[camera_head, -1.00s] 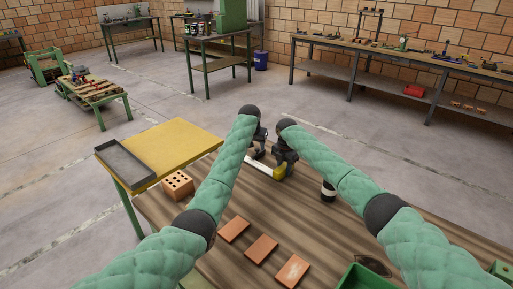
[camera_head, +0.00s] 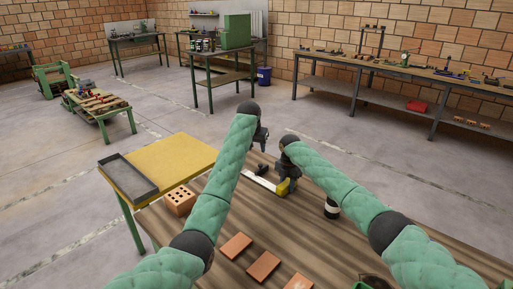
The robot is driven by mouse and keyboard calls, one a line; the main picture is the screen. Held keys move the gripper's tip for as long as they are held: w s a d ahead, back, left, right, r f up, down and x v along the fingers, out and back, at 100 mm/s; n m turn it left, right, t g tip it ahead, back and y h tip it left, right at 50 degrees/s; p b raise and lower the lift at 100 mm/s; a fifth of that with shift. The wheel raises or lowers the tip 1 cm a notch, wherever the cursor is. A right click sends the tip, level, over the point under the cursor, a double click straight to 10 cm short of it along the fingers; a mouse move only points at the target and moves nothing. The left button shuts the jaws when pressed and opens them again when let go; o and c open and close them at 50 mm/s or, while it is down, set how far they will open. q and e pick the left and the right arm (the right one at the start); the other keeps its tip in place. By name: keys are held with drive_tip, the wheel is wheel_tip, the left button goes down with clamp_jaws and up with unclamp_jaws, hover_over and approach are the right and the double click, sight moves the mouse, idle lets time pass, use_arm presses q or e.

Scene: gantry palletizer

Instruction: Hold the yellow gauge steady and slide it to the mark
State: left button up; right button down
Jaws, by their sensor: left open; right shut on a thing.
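The yellow gauge (camera_head: 283,188) is on the wooden table, at the right end of a pale straight strip (camera_head: 258,181). My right gripper (camera_head: 288,180) is shut on the gauge from above and hides part of it. My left gripper (camera_head: 261,147) is open and empty, above and behind the strip, apart from the gauge. The mark cannot be made out at this size.
A holed brick (camera_head: 180,201) stands at the wooden table's left, beside a yellow table (camera_head: 178,158) with a grey tray (camera_head: 115,163). Flat red tiles (camera_head: 264,266) lie in front. A black-and-white cylinder (camera_head: 332,208) stands right of the gauge.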

drive_tip(key=c, duration=0.9)
unclamp_jaws()
drive_tip(key=shift+c, duration=0.2)
